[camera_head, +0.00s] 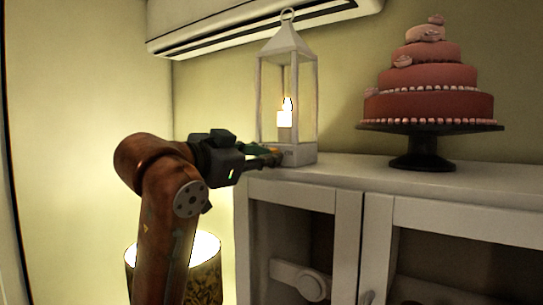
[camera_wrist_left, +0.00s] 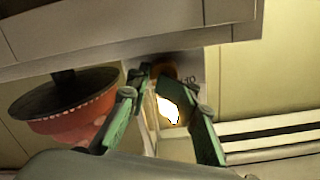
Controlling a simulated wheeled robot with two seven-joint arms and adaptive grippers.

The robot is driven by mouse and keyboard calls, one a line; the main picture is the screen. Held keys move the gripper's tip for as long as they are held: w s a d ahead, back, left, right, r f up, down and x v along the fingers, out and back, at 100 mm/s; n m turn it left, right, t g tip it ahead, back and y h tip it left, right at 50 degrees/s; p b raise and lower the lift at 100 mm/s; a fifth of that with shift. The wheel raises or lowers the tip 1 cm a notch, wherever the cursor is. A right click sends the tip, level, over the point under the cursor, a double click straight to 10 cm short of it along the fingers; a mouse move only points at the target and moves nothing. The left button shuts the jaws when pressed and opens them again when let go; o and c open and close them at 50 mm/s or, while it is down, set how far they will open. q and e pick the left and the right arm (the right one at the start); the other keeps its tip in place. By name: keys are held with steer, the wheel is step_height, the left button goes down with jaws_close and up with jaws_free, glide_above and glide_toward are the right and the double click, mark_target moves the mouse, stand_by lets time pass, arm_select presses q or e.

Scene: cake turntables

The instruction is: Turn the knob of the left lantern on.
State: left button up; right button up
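A white lantern (camera_head: 299,155) with a glowing candle (camera_head: 285,118) inside stands upright on the left end of the white cabinet top. My left gripper (camera_head: 276,157) reaches in from the left, with its fingertips at the lower left of the lantern's base. In the left wrist view, which looks upside down, the green fingers (camera_wrist_left: 167,80) are spread apart. A small orange-brown knob-like part (camera_wrist_left: 163,69) shows between and beyond the fingertips; contact cannot be told. The bright flame (camera_wrist_left: 168,110) also shows between the fingers. My right gripper is out of view. No second lantern shows.
A tiered pink cake (camera_head: 428,92) stands on a black turntable (camera_head: 422,162) to the right on the cabinet (camera_head: 350,172). A white air conditioner (camera_head: 235,30) hangs above. A lit patterned lamp (camera_head: 207,278) is below, beside the cabinet. Cabinet top between lantern and cake is clear.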

arm_select(q)
steer(key=o, duration=0.4)
steer(key=shift+w+a+f, duration=0.15)
steer(key=shift+w+a, duration=0.2)
steer(key=shift+a, duration=0.05)
steer(key=shift+s+d, duration=0.15)
